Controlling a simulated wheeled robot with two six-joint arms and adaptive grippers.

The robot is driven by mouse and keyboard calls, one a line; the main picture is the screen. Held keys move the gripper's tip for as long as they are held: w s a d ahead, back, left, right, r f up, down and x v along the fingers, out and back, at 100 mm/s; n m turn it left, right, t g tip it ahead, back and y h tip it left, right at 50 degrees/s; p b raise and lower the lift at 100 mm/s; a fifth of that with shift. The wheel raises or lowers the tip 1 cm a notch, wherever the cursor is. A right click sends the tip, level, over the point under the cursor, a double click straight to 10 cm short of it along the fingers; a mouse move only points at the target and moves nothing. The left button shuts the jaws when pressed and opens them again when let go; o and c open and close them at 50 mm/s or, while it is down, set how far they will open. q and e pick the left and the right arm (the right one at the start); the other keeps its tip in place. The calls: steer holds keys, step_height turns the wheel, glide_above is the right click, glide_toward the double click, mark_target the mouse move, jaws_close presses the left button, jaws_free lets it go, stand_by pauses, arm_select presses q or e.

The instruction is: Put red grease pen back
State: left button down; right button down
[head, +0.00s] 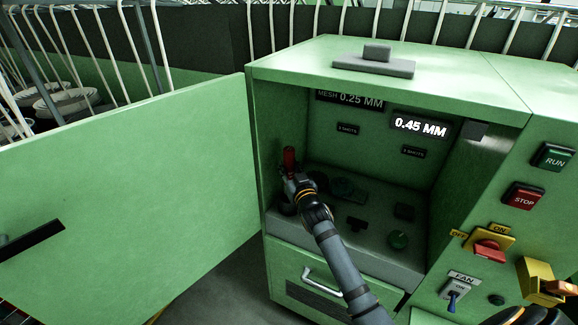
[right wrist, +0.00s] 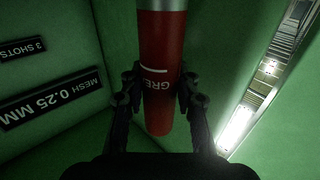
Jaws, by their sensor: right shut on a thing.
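The red grease pen (head: 289,160) stands upright inside the open green cabinet, near its left wall. It shows large in the right wrist view (right wrist: 162,60), red with white lettering and a pale grey band at the top edge of the picture. My right gripper (head: 291,176) is shut on the pen, with a finger on each side of it in the right wrist view (right wrist: 160,95). Whether the pen's lower end touches anything is hidden by the gripper in the head view. My left gripper is not in view.
The cabinet door (head: 130,190) stands wide open at left. The back wall bears a 0.45 MM sign (head: 420,125). RUN (head: 553,157) and STOP (head: 524,197) buttons are at right.

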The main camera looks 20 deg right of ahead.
step_height(320, 180, down, 6)
steer(key=b, duration=0.4)
steer(key=shift+f+b, duration=0.25)
steer(key=shift+b, duration=0.15)
steer(key=c, duration=0.9)
jaws_free()
steer(key=s, duration=1.2)
steer(key=shift+a, duration=0.45)
